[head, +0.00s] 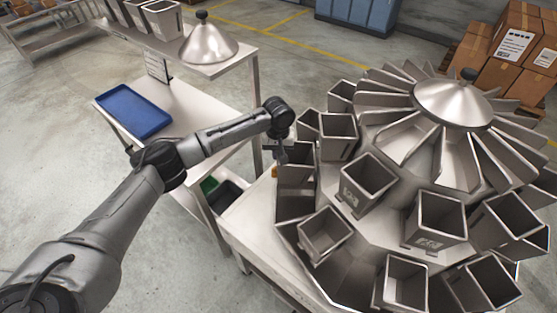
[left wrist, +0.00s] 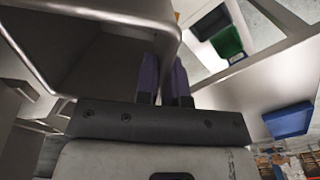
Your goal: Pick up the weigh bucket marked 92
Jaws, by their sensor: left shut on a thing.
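My left gripper (head: 281,156) reaches the left side of the round weigher and is shut on the rim of a grey metal weigh bucket (head: 297,176). In the left wrist view, the dark fingers (left wrist: 166,82) straddle the wall of this open bucket (left wrist: 95,55). No number shows on it, so I cannot tell whether it is the one marked 92. Other buckets carry plates, such as the front bucket (head: 436,218) and the one behind it (head: 368,183), but their marks are too small to read. My right gripper is not in view.
Several buckets crowd the weigher around its central cone (head: 453,103). More buckets and a cone lid (head: 208,43) stand on the upper shelf. A green bin (left wrist: 227,42) is below.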

